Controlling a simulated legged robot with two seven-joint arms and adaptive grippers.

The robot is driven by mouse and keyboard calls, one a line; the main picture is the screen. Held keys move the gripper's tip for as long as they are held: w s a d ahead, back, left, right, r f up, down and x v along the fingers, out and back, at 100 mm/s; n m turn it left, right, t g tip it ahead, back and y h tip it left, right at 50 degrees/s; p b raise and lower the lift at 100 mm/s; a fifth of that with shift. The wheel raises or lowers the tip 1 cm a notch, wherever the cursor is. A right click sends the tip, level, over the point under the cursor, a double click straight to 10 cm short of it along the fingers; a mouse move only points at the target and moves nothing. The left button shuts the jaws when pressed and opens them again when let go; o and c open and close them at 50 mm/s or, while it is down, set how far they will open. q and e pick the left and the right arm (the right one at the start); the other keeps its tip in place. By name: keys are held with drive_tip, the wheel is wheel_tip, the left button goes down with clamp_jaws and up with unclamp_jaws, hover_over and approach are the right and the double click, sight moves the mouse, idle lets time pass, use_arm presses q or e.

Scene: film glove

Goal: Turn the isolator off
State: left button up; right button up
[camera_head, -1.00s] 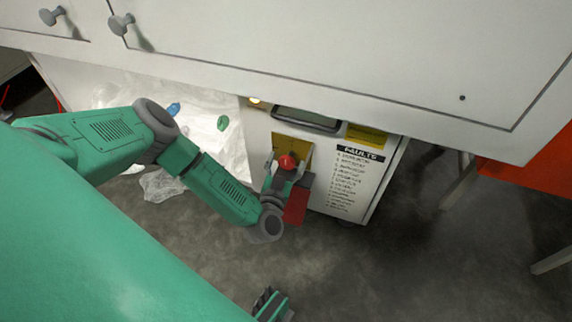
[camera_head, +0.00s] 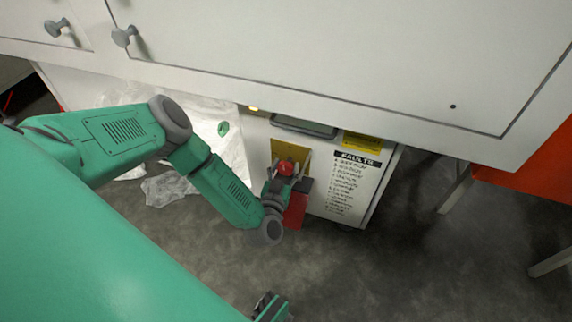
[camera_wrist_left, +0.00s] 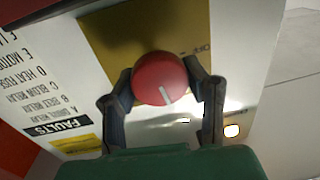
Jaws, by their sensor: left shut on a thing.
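The isolator is a round red knob (camera_head: 286,167) on a yellow plate (camera_head: 291,151) on the front of a white cabinet. In the left wrist view the knob (camera_wrist_left: 160,78) fills the space between the fingers of my left gripper (camera_wrist_left: 163,88). The gripper is shut on it, one finger on each side. A white mark on the knob points down and slightly right in that view. Small lettering like "Off" shows on the plate (camera_wrist_left: 150,25), upper right of the knob. In the head view my left gripper (camera_head: 283,176) partly hides the plate.
A white countertop edge overhangs above. Clear plastic sheeting (camera_head: 168,188) lies at left. A dark green-edged part, perhaps my right gripper, shows at the bottom.

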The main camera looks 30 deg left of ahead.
use_arm(q)
drive_tip(key=shift+r+n+p, duration=0.1)
drive_tip(key=shift+n+p, duration=0.4)
drive_tip(key=shift+n, duration=0.8)
drive_tip(key=n, duration=0.4)
drive_tip(key=shift+s+f+g+h, duration=0.1)
drive_tip(key=shift+f+g+h, duration=0.2)
drive_tip(key=shift+h, duration=0.1)
drive_tip(key=n, duration=0.4)
drive_tip(key=shift+a+h, duration=0.1)
drive_tip(key=shift+h, duration=0.2)
drive_tip(key=n, duration=0.4)
drive_tip(key=shift+s+f+n+h+b, duration=0.15)
drive_tip(key=shift+n+h+b, duration=0.15)
drive_tip(key=shift+n+b, duration=0.1)
drive_tip(key=o, duration=1.2)
